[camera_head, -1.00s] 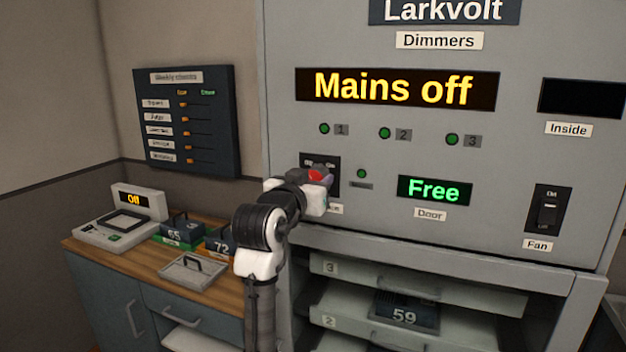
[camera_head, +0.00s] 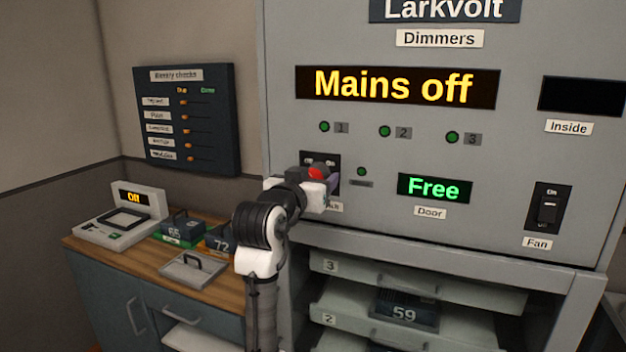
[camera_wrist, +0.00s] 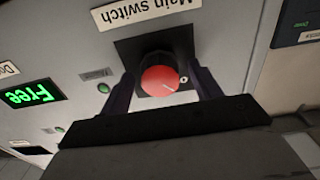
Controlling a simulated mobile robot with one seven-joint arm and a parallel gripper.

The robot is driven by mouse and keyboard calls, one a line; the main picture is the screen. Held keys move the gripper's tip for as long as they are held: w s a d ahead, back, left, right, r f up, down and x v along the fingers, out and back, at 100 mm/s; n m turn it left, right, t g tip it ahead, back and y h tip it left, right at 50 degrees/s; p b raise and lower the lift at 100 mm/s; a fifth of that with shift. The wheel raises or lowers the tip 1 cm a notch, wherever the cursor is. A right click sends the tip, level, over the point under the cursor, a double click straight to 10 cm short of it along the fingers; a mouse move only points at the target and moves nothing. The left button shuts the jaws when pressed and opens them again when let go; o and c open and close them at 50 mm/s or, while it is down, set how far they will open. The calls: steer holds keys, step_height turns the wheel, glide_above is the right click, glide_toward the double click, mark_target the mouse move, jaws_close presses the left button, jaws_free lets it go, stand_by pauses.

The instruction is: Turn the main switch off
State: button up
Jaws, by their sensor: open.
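My gripper (camera_wrist: 160,92) is open, with one finger on each side of the knob. I cannot tell whether the fingers touch it. In the head view the knob (camera_head: 316,173) is partly hidden by my gripper (camera_head: 326,185). The large display (camera_head: 396,88) on the cabinet reads "Mains off".
A green display (camera_head: 434,189) reads "Free" above the door label. A fan switch (camera_head: 548,208) is at the right. Numbered shelves (camera_head: 420,280) sit below the panel. A wooden counter (camera_head: 215,283) with a tester and numbered blocks stands at the left.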

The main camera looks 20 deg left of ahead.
steer(key=s+b, duration=0.4)
steer(key=s, duration=0.9)
steer(key=shift+s+a+b, duration=0.25)
steer(key=shift+s+b, duration=0.1)
steer(key=shift+s, duration=0.05)
